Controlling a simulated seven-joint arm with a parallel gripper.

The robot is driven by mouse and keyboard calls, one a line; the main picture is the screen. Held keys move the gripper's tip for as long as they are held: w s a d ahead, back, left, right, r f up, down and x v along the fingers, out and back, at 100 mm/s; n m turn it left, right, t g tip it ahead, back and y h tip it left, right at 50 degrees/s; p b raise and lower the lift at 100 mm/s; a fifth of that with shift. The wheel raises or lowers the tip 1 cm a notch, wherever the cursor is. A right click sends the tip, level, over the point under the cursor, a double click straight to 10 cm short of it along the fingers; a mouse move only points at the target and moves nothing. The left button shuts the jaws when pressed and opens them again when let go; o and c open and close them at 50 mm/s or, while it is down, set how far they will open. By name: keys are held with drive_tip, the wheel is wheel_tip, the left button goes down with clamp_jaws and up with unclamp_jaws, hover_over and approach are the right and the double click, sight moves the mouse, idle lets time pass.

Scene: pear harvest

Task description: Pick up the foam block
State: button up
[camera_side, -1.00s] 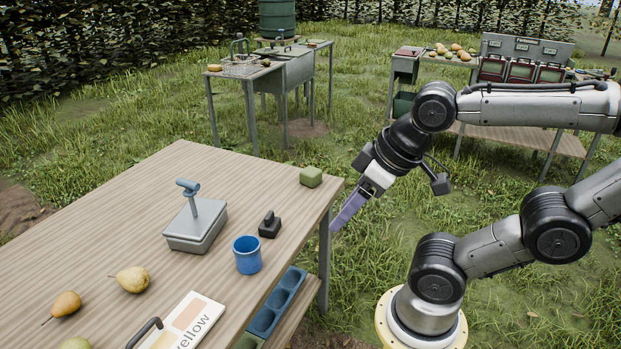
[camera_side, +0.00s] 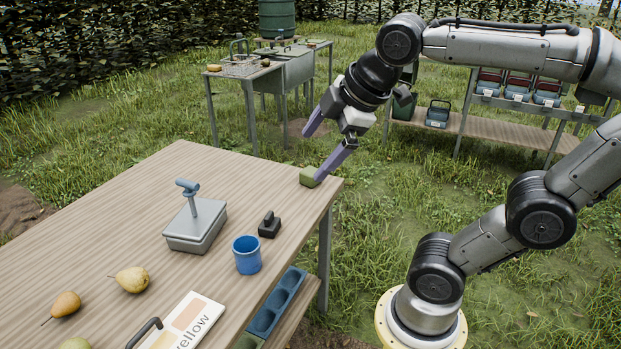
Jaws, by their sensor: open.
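The foam block is a small green block (camera_side: 308,179) on the far right corner of the wooden table. My gripper (camera_side: 314,156) is open, with its two purple fingers spread wide and pointing down to the left. The nearer finger overlaps the right part of the block in this view, and I cannot tell whether it touches. The other finger is farther back and higher in the picture, apart from the block. Nothing is between the fingers that I can see.
On the wooden table (camera_side: 110,230) stand a grey box with a blue-topped post (camera_side: 195,232), a blue cup (camera_side: 247,255), a black stamp-like object (camera_side: 269,225), pears (camera_side: 131,280) and a card reading "yellow" (camera_side: 185,325). A blue tray (camera_side: 277,303) sits beside the table's right edge.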

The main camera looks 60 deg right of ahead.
drive_tip(key=w+d+r+n+h, duration=0.1)
drive_tip(key=w+d+r+n, duration=0.15)
drive_tip(key=w, duration=0.25)
drive_tip(key=w+d+r+n+h, duration=0.1)
drive_tip(key=w+d+r+n, duration=0.15)
drive_tip(key=w, duration=0.25)
drive_tip(key=w+d+f+n+g+h, duration=0.1)
drive_tip(key=w+d+f+n+g, duration=0.15)
drive_tip(key=w+d, duration=0.85)
drive_tip(key=g, duration=0.5)
hover_over(310, 171)
drive_tip(key=w+a, duration=0.1)
drive_tip(key=a, duration=0.3)
wheel_tip(310, 171, down, 26)
drive_tip(key=shift+m, duration=0.35)
drive_tip(key=x, duration=0.6)
drive_tip(key=shift+f, duration=0.5)
drive_tip(key=shift+x, duration=3.1)
drive_tip(key=shift+a, duration=0.15)
drive_tip(key=c, duration=1.2)
drive_tip(key=shift+c, duration=0.2)
